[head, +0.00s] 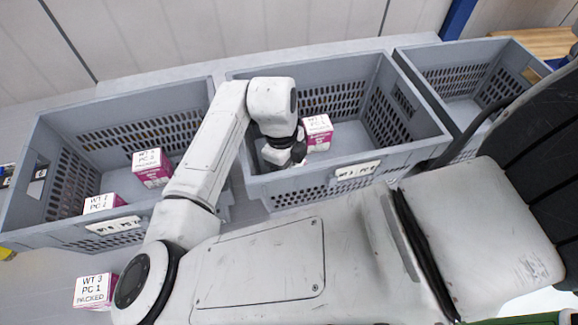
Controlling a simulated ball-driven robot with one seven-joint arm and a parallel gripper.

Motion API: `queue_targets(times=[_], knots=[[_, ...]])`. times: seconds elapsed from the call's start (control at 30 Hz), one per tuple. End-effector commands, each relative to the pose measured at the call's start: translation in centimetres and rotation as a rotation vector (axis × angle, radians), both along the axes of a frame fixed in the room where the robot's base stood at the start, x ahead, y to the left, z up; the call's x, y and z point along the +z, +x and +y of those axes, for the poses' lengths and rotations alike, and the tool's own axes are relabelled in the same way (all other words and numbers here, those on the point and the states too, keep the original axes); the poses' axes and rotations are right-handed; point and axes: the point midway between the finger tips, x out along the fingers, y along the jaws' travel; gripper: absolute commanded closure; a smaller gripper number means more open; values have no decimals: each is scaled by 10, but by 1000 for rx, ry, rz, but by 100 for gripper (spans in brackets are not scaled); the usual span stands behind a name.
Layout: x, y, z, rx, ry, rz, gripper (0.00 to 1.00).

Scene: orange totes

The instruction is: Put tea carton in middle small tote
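Three grey totes stand in a row: a left tote (62,130), a middle tote (262,185) and a right tote (497,45). A white and magenta carton (318,126) is inside the middle tote, right beside my gripper (292,155). My gripper reaches down into the middle tote; its fingers are small and partly hidden by my wrist. I cannot tell whether they touch or hold this carton. Similar cartons sit in the left tote, one near its middle (152,166) and one by its front wall (104,204).
Another such carton (93,290) is outside the totes at the lower left, partly hidden by my arm. The middle tote's right half looks bare. The right tote's visible part looks empty; my body hides some of it. A wall stands behind.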

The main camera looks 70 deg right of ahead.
Motion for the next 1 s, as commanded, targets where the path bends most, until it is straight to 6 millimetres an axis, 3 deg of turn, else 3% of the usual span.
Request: queue_targets(times=[0.27,0.3,0.57,0.87,1.0], knots=[[-6,0,0,0,0,0,81],[-5,0,0,0,0,0,34],[-5,0,0,0,0,0,9],[-4,0,0,0,0,-1,7],[8,3,0,0,0,-2,7]])
